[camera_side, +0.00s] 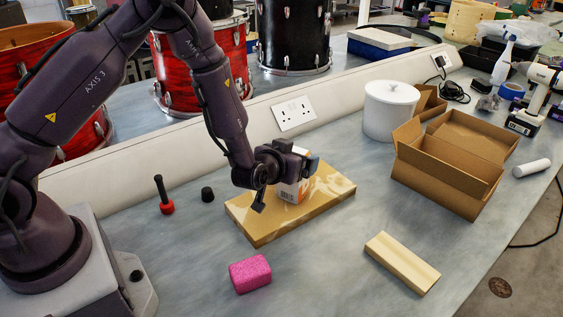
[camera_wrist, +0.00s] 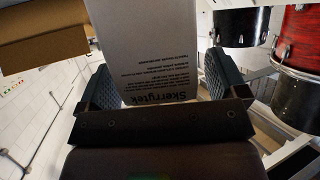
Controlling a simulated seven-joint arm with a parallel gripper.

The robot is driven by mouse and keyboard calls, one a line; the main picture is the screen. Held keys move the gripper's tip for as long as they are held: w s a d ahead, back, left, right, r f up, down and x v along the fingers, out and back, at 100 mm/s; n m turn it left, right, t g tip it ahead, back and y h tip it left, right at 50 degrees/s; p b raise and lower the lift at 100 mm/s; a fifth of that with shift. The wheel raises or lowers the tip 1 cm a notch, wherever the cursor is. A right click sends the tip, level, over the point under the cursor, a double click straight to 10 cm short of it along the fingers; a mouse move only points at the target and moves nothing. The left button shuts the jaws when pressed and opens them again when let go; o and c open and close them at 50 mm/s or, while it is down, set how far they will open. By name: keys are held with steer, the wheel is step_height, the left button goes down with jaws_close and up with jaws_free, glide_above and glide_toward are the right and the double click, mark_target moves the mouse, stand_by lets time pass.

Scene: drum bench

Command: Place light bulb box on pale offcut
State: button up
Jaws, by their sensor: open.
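The light bulb box (camera_side: 291,192), white with orange markings, stands on a tan, patchy board (camera_side: 255,221) in the side view. My gripper (camera_side: 284,181) is over the box with its fingers open, one on either side; my gripper hides the box's upper part. In the wrist view, the box's pale face with "Skerrytek" print (camera_wrist: 155,55) lies between the two dark fingers. I cannot tell whether either finger touches it. The pale offcut (camera_side: 403,262), a flat light wood piece, lies on the bench at front right, apart from my gripper, with nothing on it.
An open cardboard box (camera_side: 438,182) and a white lidded tub (camera_side: 389,110) stand behind the offcut. A pink block (camera_side: 250,273) lies in front of the board. A red-based tool (camera_side: 166,205) and black cap (camera_side: 207,194) stand left. The bench between board and offcut is clear.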

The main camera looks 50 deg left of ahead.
steer(key=v, duration=1.1)
steer(key=s+d+r+m+g+h, duration=0.1)
steer(key=s+r+m+h, duration=0.15)
steer(key=r, duration=0.45)
steer(key=s+d+r+m+g+h, duration=0.1)
steer(key=d+r+g+h, duration=0.1)
steer(key=r+h, duration=0.35)
steer(key=s+a+r+g+y, duration=0.1)
steer(key=s+a+r+g, duration=0.1)
steer(key=s, duration=0.5)
steer(key=s+a+r+m+g+y, duration=0.1)
steer(key=s+a+r+g, duration=0.1)
steer(key=s+r, duration=0.3)
steer(key=s+a, duration=0.1)
steer(key=s, duration=0.2)
steer(key=shift+a+y, duration=0.3)
steer(key=shift+a, duration=0.05)
